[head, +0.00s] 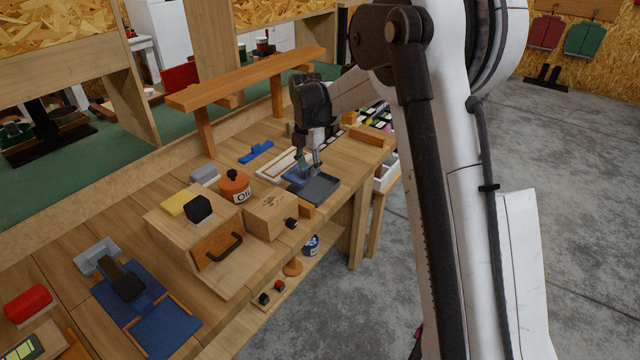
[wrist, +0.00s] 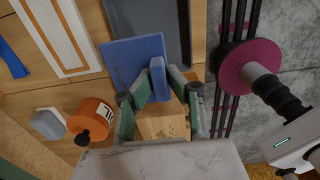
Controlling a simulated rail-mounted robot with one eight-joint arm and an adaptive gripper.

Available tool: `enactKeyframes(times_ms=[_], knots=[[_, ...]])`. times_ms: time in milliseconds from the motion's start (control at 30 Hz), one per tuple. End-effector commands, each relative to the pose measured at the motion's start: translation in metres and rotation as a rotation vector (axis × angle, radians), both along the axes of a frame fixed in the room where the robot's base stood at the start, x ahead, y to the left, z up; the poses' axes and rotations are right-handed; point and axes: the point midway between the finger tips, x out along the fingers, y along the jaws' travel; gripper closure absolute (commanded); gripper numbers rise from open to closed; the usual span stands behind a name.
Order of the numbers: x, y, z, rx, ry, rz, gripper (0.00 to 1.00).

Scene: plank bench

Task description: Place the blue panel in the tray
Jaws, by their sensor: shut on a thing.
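The blue panel (head: 296,177) is a flat plate with a raised blue rib; it also shows in the wrist view (wrist: 126,62). My gripper (head: 309,168) points down and is shut on the rib, with its green fingers on either side of it in the wrist view (wrist: 158,78). The dark grey tray (head: 324,188) lies beside and partly under the panel as seen; it also shows in the wrist view (wrist: 172,25). The panel overlaps the tray's left side in the picture. I cannot tell whether the panel touches the tray.
A white-framed board (head: 276,165) lies left of the panel. An orange oil can (head: 235,186) and a wooden box (head: 268,214) stand nearer. A raised wooden shelf (head: 250,75) spans behind. The bench's front edge runs close to the tray.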

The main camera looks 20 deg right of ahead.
Motion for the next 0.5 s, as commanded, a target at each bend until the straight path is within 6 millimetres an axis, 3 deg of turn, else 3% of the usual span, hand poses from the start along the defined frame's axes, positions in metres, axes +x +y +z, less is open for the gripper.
enactKeyframes(times_ms=[200,500], knots=[[0.004,-0.034,-0.020,0.000,0.000,-0.001,1.00],[0.005,-0.041,-0.037,0.000,0.000,0.000,1.00]])
